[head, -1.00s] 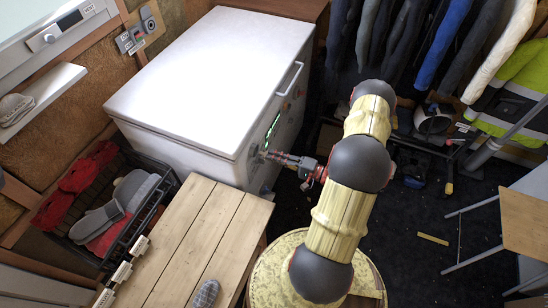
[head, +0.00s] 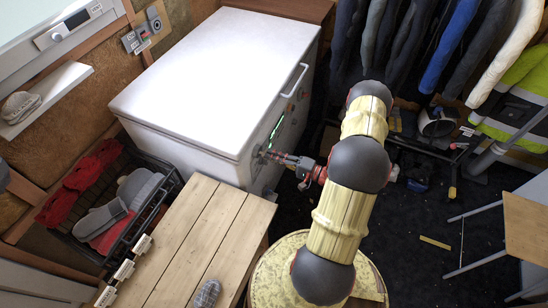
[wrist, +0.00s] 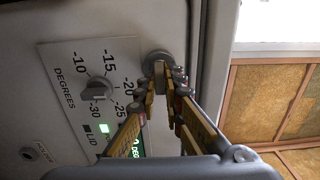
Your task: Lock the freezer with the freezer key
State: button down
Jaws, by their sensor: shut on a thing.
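The white freezer (head: 210,70) stands with its lid down. Its front panel in the wrist view has a temperature dial (wrist: 97,91), a lit green light (wrist: 104,128) and a dark light by the word LID. A round grey lock (wrist: 157,58) sits at the panel's right. My gripper (wrist: 163,80) points at this lock with its fingertips close together, right against or just in front of it. It also shows in the head view (head: 265,154) at the freezer's front. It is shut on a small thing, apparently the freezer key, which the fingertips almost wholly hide.
A wooden bench (head: 190,245) stands close in front of the freezer's left part. A black crate (head: 120,215) of slippers is at the left. Clothes hang at the back right, and a wooden-topped table (head: 526,226) stands at the right. Dark floor between is mostly clear.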

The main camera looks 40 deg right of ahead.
jog(key=shift+w+a, duration=0.25)
jog(key=shift+w, duration=0.3)
jog(key=c, duration=1.8)
grip_release()
jog(key=shift+c, duration=0.2)
jog(key=shift+s+d, duration=0.1)
jog(key=v, duration=1.1)
jog(key=shift+s, duration=0.4)
jog(key=shift+d, duration=0.1)
